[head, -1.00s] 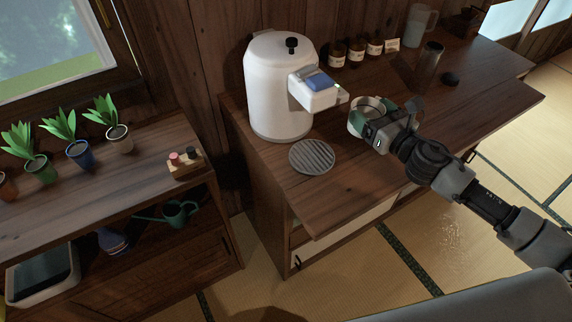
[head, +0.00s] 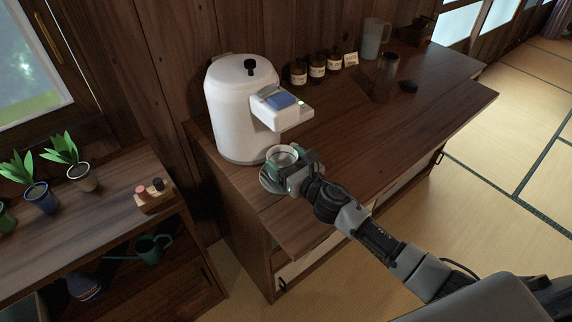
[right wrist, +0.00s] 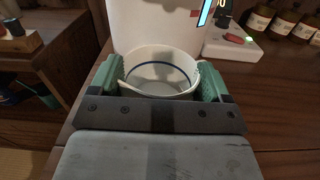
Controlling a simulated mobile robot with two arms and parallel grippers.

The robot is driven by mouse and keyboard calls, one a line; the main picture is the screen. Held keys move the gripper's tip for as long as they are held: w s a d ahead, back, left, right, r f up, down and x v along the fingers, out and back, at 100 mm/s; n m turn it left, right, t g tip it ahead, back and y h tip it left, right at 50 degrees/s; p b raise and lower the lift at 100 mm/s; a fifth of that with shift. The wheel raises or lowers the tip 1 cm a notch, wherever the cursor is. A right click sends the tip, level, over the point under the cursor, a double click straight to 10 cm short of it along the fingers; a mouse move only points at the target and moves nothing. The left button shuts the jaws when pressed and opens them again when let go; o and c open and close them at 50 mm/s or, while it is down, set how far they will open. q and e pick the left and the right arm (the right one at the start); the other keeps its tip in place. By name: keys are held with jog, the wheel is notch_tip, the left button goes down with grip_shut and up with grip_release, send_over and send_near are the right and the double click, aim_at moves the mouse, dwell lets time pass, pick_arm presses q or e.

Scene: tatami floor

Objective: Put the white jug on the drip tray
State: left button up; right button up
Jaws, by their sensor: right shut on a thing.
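The white jug (head: 284,154) is held in my right gripper (head: 283,166), in front of the white dispenser. In the right wrist view the jug (right wrist: 160,62) is upright, with a blue line inside and no visible contents. The green fingers of my right gripper (right wrist: 165,85) are shut on its two sides. The round grey drip tray (head: 266,182) lies on the counter at the dispenser's foot, mostly hidden by the jug and gripper. The jug is over the tray; I cannot tell whether they touch. My left gripper is not in view.
The white dispenser (head: 233,115) with its blue-topped spout (head: 281,103) stands close behind the jug. Several brown jars (head: 317,66), a pale pitcher (head: 376,38) and a dark glass (head: 387,75) stand further back. The counter's right part is clear.

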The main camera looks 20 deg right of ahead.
jog(key=shift+f, duration=0.25)
jog(key=shift+f, duration=0.15)
jog(key=o, duration=1)
jog(key=shift+c, duration=0.2)
jog(key=shift+r, duration=0.2)
jog(key=b+v, duration=0.1)
jog(key=v, duration=1)
jog(key=shift+f, duration=0.1)
jog(key=shift+s+d+b, duration=0.15)
jog(key=shift+s+b, duration=0.15)
jog(key=shift+s, duration=0.2)
